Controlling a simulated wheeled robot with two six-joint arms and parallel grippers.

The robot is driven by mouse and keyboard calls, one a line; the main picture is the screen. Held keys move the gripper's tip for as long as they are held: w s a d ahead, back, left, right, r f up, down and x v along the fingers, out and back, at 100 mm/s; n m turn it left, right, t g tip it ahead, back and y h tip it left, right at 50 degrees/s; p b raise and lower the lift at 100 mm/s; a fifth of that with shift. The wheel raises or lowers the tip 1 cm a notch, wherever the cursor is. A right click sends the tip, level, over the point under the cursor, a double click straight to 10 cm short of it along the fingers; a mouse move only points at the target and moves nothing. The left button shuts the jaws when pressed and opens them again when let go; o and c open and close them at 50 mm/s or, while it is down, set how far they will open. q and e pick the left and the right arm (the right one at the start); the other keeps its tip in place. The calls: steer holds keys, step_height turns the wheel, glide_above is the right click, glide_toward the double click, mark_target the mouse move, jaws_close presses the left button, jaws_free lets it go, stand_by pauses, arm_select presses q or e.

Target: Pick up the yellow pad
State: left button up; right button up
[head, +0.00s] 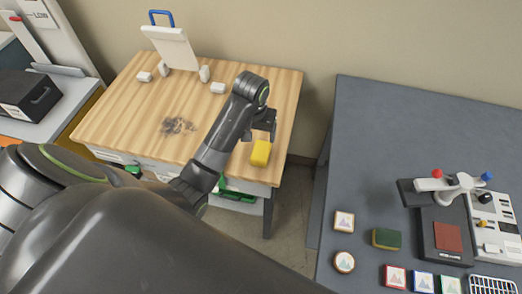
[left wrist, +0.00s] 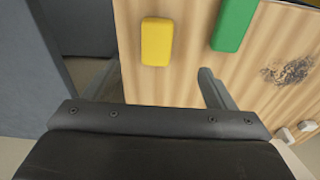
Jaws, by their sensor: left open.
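The yellow pad (head: 261,153) lies on the wooden tabletop (head: 285,95), near its front right corner. In the left wrist view the yellow pad (left wrist: 157,41) appears upright in the picture, ahead of the fingers and between their lines. My left gripper (head: 264,123) is open and empty, just behind the pad in the head view. In the left wrist view its two fingers (left wrist: 158,72) are spread apart, with nothing between them. I cannot tell the exact height above the table. My right gripper is not in view.
A green pad (left wrist: 234,22) lies beside the yellow one. A dark smudge (head: 178,126) marks the tabletop. A white tilted board (head: 172,47) and several small white blocks stand at the back. A grey table (head: 375,120) with devices is at right, across a gap.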

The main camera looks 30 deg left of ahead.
arm_select(q)
step_height(320, 180, up, 2)
steer(key=w, duration=0.2)
steer(key=b, duration=0.2)
glide_above(261, 150)
steer(key=f, duration=1.1)
steer(key=shift+s+d, duration=0.3)
steer(key=shift+s, duration=0.05)
steer(key=shift+w+f, duration=0.1)
steer(key=shift+f, duration=0.25)
steer(key=shift+a+f+p, duration=0.15)
steer(key=shift+f+p, duration=0.35)
steer(key=shift+f, duration=0.05)
steer(key=shift+w+a+f, duration=0.1)
steer(key=shift+w+f, duration=0.05)
steer(key=shift+f, duration=0.9)
steer(key=shift+w+a+f, duration=0.1)
steer(key=shift+f, duration=0.9)
steer(key=c, duration=1.1)
